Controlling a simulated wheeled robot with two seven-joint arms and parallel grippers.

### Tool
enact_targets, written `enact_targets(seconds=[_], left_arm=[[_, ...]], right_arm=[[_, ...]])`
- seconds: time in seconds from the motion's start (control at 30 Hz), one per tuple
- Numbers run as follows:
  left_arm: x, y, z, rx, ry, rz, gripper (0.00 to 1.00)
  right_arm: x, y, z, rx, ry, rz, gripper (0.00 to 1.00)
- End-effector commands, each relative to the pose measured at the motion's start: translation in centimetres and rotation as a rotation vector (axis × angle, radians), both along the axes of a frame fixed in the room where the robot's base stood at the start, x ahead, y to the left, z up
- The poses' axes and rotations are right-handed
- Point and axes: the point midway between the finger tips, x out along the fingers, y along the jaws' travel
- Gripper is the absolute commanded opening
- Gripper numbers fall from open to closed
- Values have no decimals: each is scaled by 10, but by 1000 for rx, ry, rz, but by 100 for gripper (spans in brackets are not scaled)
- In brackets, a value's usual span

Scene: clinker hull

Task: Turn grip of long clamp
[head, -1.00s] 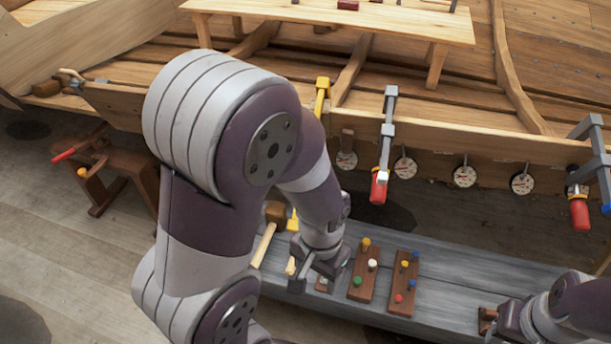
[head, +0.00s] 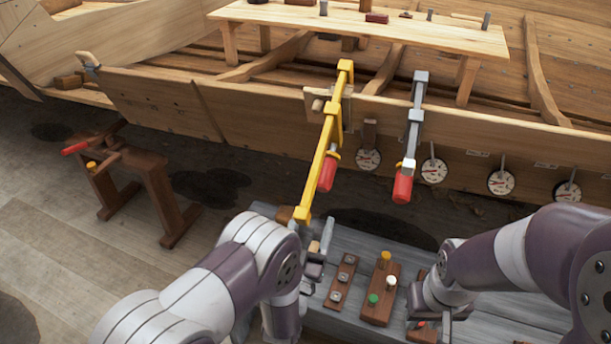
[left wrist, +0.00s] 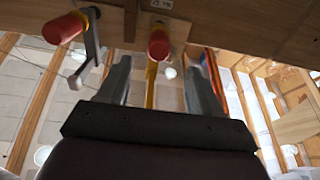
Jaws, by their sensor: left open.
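The long yellow clamp (head: 324,150) hangs on the hull's plank edge, its bar slanting down to the left. Its red grip (head: 328,173) hangs beside the bar. My left gripper (head: 313,268) is low, below the clamp, over the grey bench, and is partly hidden by its own arm. In the left wrist view the open left gripper (left wrist: 158,65) points up, with a red grip (left wrist: 158,43) and a yellow bar seen between its fingers. They look empty and apart from the grip. My right gripper (head: 438,325) is over the bench's right part; its fingers are unclear.
A shorter grey clamp (head: 416,115) with a red grip is right of the yellow one. Round dials (head: 433,171) hang along the plank. The grey bench (head: 350,245) holds peg boards (head: 381,297). A brown trestle (head: 163,195) stands left. Open floor lies at lower left.

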Motion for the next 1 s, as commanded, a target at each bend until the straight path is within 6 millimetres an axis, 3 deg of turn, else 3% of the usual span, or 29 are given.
enact_targets(seconds=[0.13, 0.5, 0.67, 0.9, 0.93, 1.0], left_arm=[[20, -4, 12, -6, -14, 2, 65], [98, -22, 44, -4, -10, 1, 65], [111, -25, 49, -2, -9, 0, 65], [112, -25, 50, -3, -8, 0, 65], [112, -25, 50, -3, -8, 0, 62], [112, -25, 50, -3, -8, 0, 39]], right_arm=[[0, 0, 0, 0, 0, 0, 34], [0, 0, -1, 0, 0, 0, 34], [0, 0, -1, 0, 0, 0, 34], [0, 0, -1, 0, 0, 0, 34], [0, 0, -1, 0, 0, 0, 34], [0, 0, -1, 0, 0, 0, 34]])
